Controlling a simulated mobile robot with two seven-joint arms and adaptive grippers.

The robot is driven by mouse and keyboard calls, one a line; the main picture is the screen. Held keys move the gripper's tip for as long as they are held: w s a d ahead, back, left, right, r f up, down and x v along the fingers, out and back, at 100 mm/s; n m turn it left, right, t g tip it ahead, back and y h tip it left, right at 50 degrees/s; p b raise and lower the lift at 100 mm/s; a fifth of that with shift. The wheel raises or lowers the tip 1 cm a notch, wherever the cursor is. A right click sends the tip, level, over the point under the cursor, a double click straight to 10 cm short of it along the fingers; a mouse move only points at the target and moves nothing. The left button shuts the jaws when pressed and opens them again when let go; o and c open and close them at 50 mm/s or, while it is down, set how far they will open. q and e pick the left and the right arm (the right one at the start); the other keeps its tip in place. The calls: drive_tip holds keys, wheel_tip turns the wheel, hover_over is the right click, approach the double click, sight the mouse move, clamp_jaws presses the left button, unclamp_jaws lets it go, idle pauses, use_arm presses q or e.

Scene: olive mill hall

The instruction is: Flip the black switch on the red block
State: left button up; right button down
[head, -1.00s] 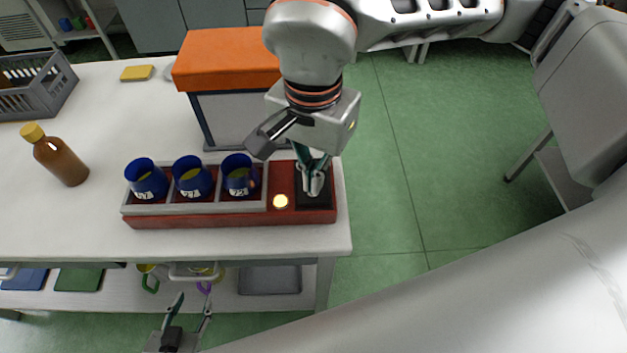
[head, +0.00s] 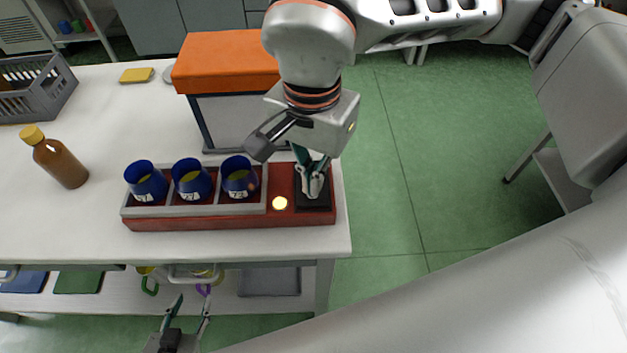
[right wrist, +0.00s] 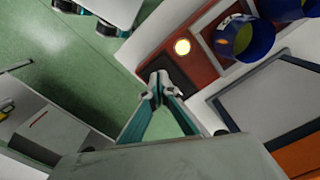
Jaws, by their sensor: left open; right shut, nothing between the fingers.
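The red block (head: 230,222) lies along the front right of the white table, with a grey tray (head: 195,210) of three blue cups on it. The black switch (head: 314,205) is at the block's right end. A round lamp (head: 280,203) beside it is lit, and also shows in the right wrist view (right wrist: 182,47). My right gripper (head: 314,193) points down, shut and empty, with its tips at the switch and partly covering it. I cannot tell whether they touch. In the right wrist view the fingertips (right wrist: 158,84) hide the switch. My left gripper (head: 189,307) is open, low in front of the table.
An orange-topped box (head: 228,62) stands behind the block. A brown bottle (head: 58,160), a grey crate (head: 38,90) and a yellow sponge-like piece (head: 136,75) are at the left. Mugs and trays sit on the shelf below. Green floor (head: 440,150) is open to the right.

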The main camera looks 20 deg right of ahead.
drive_tip(key=shift+f+b, duration=0.85)
drive_tip(key=shift+f, duration=0.35)
idle(1.0)
drive_tip(key=shift+r+p, duration=1.7)
drive_tip(key=shift+r, duration=1.85)
